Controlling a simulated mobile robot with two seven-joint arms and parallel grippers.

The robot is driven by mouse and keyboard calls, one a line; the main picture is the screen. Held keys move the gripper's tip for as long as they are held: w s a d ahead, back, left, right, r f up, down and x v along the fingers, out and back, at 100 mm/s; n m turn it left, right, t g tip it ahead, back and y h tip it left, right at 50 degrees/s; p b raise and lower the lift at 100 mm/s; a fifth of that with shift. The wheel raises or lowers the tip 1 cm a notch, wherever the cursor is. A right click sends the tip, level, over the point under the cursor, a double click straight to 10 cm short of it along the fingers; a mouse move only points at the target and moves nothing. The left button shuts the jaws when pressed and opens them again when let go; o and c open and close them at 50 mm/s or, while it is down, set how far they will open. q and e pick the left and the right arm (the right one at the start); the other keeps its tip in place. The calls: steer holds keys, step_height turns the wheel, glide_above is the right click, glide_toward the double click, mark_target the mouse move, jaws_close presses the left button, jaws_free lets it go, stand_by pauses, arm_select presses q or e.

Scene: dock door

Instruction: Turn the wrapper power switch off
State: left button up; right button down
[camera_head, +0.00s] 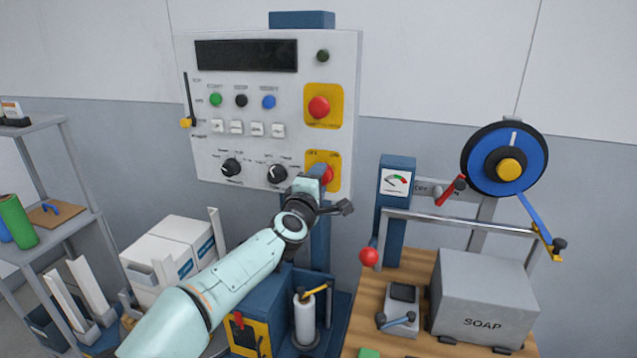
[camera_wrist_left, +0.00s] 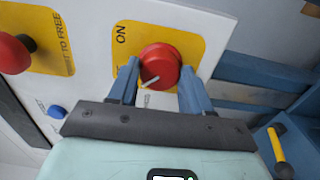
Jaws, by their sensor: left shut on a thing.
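The power switch is a red round knob (camera_wrist_left: 160,64) on a yellow plate (camera_wrist_left: 185,20) of the control panel. A pale pointer line on it points to the lower left in the wrist view, away from the "ON" lettering, which is at the plate's upper left there. The other label is mostly hidden by a finger. My left gripper (camera_wrist_left: 160,88) is shut on the knob, with one blue finger on each side. In the head view the knob (camera_head: 327,174) shows partly behind my gripper (camera_head: 322,181), at the panel's lower right. My right gripper is not in view.
A red mushroom button (camera_head: 318,107) on another yellow plate is just above the switch. Black dials (camera_head: 277,174) and small buttons are left of it. A bench with a grey SOAP box (camera_head: 484,300) and a blue wheel (camera_head: 505,159) stand right. White boxes (camera_head: 170,250) are lower left.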

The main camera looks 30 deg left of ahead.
arm_select(q)
steer(key=o, duration=1.1)
steer(key=shift+c, duration=0.2)
steer(key=shift+s, duration=0.1)
steer(key=b+v, duration=0.1)
steer(key=v, duration=1.2)
steer(key=shift+b, duration=0.3)
steer(key=shift+s+f, duration=0.1)
